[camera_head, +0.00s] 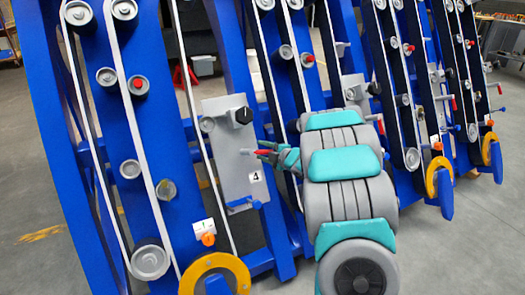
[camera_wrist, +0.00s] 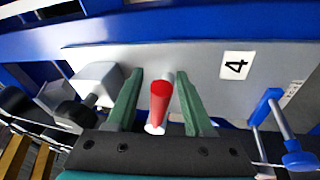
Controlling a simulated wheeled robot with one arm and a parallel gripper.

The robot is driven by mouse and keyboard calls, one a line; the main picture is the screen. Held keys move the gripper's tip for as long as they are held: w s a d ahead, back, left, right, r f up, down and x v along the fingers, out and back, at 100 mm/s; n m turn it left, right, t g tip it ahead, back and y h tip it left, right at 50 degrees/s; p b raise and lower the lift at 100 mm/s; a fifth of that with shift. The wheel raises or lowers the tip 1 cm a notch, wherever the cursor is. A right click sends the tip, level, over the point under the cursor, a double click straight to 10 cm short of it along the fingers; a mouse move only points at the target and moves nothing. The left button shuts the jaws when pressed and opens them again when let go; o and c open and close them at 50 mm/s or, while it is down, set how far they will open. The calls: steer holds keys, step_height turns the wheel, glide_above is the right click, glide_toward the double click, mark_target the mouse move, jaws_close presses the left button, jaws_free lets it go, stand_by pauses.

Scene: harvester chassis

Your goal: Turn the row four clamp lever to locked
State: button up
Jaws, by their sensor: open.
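The row four plate (camera_head: 233,178) is a grey panel with a white "4" label (camera_head: 256,176), which also shows in the wrist view (camera_wrist: 236,65). A red-handled lever (camera_wrist: 159,102) stands out from the plate toward the wrist camera, and its red end (camera_head: 246,152) shows in the head view. My gripper (camera_wrist: 160,76) is open, with one green finger on each side of the red handle. Narrow gaps show between handle and fingers. The lever's base is partly hidden behind the handle. In the head view my gripper (camera_head: 265,152) reaches the plate from the right.
A black knob (camera_head: 243,116) on a grey block sits above the lever, at left in the wrist view (camera_wrist: 76,111). A blue handle (camera_head: 240,204) sits below it, at right in the wrist view (camera_wrist: 275,120). Blue frame posts and belts flank the plate.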

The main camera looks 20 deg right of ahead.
steer(key=shift+w, duration=0.15)
steer(key=shift+c, duration=0.2)
jaws_close()
stand_by(1.2)
